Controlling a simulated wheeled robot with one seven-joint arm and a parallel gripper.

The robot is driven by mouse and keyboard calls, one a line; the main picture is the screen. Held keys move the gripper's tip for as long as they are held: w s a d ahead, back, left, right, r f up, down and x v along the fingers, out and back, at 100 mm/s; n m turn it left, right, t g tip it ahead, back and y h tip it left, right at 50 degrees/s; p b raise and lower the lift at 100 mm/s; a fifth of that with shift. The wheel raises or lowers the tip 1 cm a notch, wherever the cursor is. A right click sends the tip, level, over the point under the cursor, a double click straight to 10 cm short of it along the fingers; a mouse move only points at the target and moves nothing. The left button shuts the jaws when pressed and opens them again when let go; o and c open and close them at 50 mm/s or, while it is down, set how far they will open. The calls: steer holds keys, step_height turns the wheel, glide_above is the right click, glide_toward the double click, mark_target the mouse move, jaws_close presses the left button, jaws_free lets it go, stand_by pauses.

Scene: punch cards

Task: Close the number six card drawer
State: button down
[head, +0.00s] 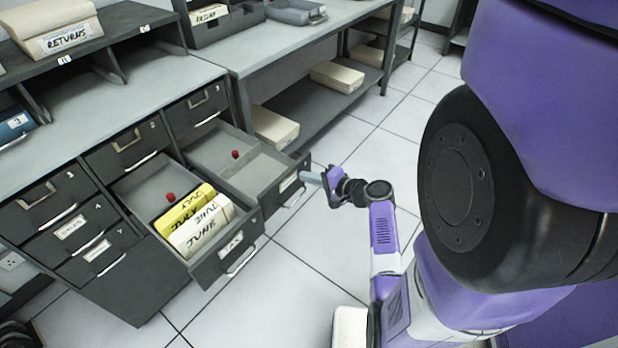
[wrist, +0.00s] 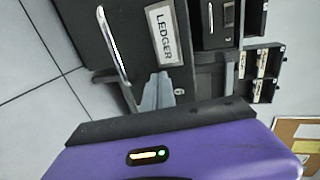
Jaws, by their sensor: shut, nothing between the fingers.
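The number six drawer (head: 291,185) is dark grey and stands pulled out at the right end of the cabinet. Its front shows close up in the wrist view (wrist: 140,40), with a LEDGER label (wrist: 164,33), a metal handle (wrist: 113,45) and a 6 mark. Inside it are a red knob (head: 236,154) and a grey divider. My gripper (head: 310,177) is shut and empty, its fingertips at the outer face of this drawer front. In the wrist view the fingers (wrist: 158,92) point at the front beside the label; whether they touch cannot be told.
A neighbouring drawer (head: 228,262) to the left is also open and holds July and June cards (head: 200,225). The other drawers (head: 55,205) are shut. A grey workbench (head: 275,45) with boxes on its lower shelf stands behind.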

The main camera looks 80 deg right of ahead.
steer(key=b, duration=1.5)
glide_above(228, 144)
steer(key=s, duration=0.1)
steer(key=shift+s+a+f, duration=0.1)
steer(key=shift+a+f, duration=0.05)
steer(key=shift+a, duration=0.15)
steer(key=shift+w+d, duration=0.2)
steer(key=shift+w, duration=0.05)
steer(key=shift+w+r, duration=0.25)
steer(key=shift+r, duration=0.05)
steer(key=shift+w+r, duration=0.1)
